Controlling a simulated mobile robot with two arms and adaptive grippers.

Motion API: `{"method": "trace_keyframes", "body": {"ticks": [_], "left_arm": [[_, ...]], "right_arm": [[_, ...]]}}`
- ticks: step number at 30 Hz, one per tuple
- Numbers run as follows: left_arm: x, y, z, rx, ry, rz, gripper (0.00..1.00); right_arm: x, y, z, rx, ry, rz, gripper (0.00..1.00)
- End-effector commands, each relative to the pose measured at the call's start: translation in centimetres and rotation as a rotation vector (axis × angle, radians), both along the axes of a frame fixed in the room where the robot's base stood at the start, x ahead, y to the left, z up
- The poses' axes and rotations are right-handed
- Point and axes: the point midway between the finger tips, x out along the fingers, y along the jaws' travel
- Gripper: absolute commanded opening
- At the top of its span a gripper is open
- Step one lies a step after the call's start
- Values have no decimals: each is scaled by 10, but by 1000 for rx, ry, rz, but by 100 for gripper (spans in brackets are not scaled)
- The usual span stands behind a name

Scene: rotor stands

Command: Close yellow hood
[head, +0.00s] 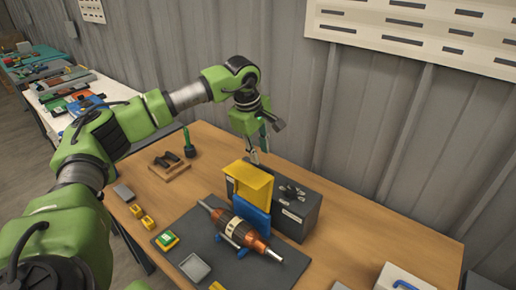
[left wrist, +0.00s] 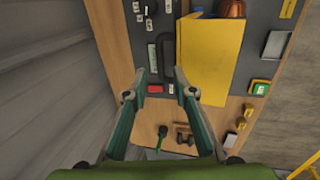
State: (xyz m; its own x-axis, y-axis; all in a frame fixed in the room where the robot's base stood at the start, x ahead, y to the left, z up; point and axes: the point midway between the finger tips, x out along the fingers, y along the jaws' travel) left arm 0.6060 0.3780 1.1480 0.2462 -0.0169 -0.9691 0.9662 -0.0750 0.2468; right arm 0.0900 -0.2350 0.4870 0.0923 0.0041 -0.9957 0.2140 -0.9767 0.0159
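The yellow hood (head: 250,184) stands raised at the left side of a dark grey box (head: 297,213), with a blue part (head: 251,216) below it. In the left wrist view the hood (left wrist: 208,62) is a large yellow panel just right of my fingertips. My left gripper (head: 257,157) hangs above the back of the hood. Its two fingers (left wrist: 159,84) are apart with nothing held between them, and I see no clear contact with the hood. My right gripper is not in view.
A copper-wound rotor (head: 241,232) lies on stands on a dark mat (head: 207,238) in front of the box. A green-yellow button box (head: 167,240), yellow blocks (head: 142,216) and a wooden tool rack (head: 168,167) sit to the left. A corrugated wall rises behind the table.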

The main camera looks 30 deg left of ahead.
Motion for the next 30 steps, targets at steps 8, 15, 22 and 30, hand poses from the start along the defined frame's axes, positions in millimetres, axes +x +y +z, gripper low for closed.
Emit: {"method": "trace_keyframes", "body": {"ticks": [8,15,22,30], "left_arm": [[10,-2,-45,-1,3,-2,25],[14,-3,-64,-1,5,-2,25],[16,-2,-65,0,4,-2,25],[16,-2,-64,-1,2,-1,5]], "right_arm": [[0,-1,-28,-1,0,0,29],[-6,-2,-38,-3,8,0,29],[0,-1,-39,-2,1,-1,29],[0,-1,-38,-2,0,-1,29]]}}
